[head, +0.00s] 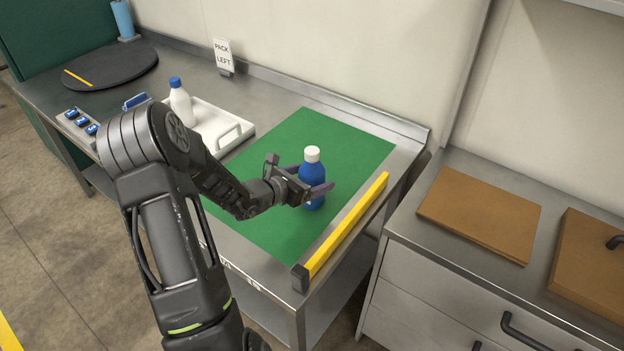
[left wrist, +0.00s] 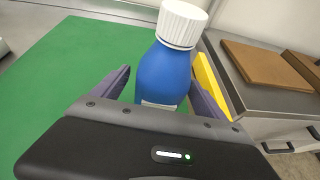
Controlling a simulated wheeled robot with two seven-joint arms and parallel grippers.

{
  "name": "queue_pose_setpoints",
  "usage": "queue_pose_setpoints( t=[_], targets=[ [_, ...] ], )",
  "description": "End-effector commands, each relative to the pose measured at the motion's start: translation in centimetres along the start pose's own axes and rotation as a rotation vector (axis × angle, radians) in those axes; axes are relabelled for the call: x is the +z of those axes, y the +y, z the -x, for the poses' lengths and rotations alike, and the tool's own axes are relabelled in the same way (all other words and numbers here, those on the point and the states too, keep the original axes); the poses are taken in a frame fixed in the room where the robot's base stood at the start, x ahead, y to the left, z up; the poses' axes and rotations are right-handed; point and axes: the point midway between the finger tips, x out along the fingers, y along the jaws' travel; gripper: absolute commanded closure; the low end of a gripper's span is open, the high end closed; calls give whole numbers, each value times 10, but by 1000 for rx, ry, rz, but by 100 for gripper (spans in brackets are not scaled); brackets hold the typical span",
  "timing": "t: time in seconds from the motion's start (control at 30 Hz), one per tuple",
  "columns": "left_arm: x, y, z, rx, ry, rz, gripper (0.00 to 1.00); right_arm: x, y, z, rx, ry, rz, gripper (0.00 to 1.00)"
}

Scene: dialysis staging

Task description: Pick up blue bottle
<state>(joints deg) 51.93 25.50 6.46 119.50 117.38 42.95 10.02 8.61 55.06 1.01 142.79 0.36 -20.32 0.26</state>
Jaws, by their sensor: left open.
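The blue bottle (head: 312,172) with a white cap stands upright on the green mat (head: 345,145) in the head view. It also shows in the left wrist view (left wrist: 163,74), between the fingers. My left gripper (head: 304,178) is open, with one finger on each side of the bottle's body. I cannot tell whether either finger touches it. The lower part of the bottle is hidden behind the gripper in the left wrist view. My right gripper is not in view.
A yellow bar (head: 347,226) runs along the mat's right edge. A white tray (head: 240,135) and a white bottle with a blue cap (head: 181,104) stand to the left. A "PACK LEFT" sign (head: 223,56) stands at the back. Brown boards (head: 480,214) lie on the right counter.

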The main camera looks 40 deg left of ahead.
Motion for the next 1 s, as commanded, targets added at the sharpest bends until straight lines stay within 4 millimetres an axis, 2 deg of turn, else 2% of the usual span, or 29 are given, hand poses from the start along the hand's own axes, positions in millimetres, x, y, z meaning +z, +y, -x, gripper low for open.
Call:
queue_pose_setpoints(
  t=[0.1,0.27,0.83,1.0],
  targets=[
    [2,-1,-18,-3,-1,1,17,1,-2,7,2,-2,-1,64],
    [1,0,-31,0,0,1,17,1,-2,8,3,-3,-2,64],
    [1,0,-31,0,-1,0,17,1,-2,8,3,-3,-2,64],
    [1,0,-31,0,-1,1,29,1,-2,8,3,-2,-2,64]
  ],
)
